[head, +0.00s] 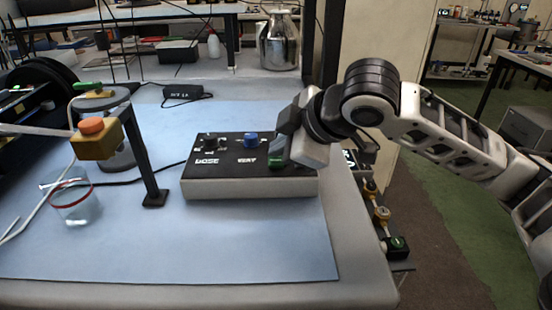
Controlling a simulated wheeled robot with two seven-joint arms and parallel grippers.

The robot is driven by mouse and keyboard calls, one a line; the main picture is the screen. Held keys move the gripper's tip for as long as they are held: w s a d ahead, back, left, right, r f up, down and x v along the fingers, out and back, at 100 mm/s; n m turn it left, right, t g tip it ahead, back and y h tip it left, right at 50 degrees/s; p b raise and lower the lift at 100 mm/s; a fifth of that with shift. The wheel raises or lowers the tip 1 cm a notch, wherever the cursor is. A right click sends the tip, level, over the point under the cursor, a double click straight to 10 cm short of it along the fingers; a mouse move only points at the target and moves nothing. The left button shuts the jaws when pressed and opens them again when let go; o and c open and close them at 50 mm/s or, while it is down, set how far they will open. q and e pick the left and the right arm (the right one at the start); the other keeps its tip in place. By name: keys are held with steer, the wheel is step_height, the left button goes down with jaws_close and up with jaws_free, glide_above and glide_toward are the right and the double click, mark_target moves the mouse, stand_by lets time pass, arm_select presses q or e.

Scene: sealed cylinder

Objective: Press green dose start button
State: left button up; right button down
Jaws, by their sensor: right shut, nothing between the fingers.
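A control box (222,175) with a black top and pale sides stands on the blue mat. Its top carries white lettering reading "DOSE" and a second label that is hard to read, a dark knob (210,142) and a blue knob (250,140). A green button (277,160) shows at the right part of the top, partly hidden by my gripper. My right gripper (283,158) comes in from the right, shut and empty, with its tip over or at the green button; I cannot tell whether it touches. My left gripper is not in view.
A dark post stand (155,198) is left of the box. A glass beaker with a red band (75,205) and an orange-capped valve block (96,140) are further left. A black adapter (182,92) lies behind. The mat's front (200,250) is clear.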

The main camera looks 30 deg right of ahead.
steer(key=shift+f, duration=0.5)
stand_by(0.6)
stand_by(0.3)
steer(key=shift+r+p, duration=0.85)
steer(key=shift+p, duration=0.25)
